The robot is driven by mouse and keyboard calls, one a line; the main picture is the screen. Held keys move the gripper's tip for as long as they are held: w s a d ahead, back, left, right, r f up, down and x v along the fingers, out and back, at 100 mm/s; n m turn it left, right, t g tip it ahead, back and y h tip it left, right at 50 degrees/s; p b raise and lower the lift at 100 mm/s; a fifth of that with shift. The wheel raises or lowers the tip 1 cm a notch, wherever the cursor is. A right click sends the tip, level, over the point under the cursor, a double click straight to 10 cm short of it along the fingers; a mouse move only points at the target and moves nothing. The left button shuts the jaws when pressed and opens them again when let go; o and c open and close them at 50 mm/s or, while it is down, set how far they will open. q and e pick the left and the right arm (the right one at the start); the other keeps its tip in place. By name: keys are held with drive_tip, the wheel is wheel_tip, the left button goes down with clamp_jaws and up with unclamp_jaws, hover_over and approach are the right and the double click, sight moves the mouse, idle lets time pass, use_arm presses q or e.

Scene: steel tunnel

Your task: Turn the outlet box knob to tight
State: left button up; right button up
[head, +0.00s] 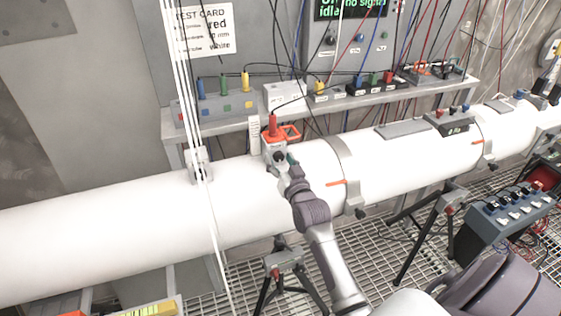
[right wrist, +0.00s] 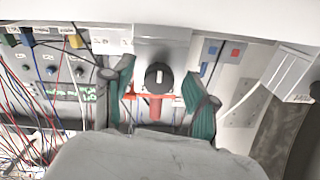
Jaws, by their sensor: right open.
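The outlet box (head: 270,146) is a light grey box on top of the white pipe (head: 100,215), with a red plug (head: 272,126) standing in it. In the right wrist view its knob (right wrist: 158,76) is a dark round disc with a short white mark on its face. The mark points along the picture's vertical. My right gripper (head: 287,163) is at the front of the box. Its green-padded fingers (right wrist: 160,90) are open, one on each side of the knob, with gaps to it. My left gripper is not in view.
A grey shelf (head: 226,128) with coloured plugs and cables runs behind the pipe. Thin white cords hang over the pipe left of the box. A metal clamp band (head: 346,170) circles the pipe to the right. Tripods and a blue switch box (head: 510,215) stand on the grating.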

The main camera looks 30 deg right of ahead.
drive_tip(key=shift+s, duration=0.1)
drive_tip(key=v, duration=1.1)
drive_tip(key=shift+s, duration=0.4)
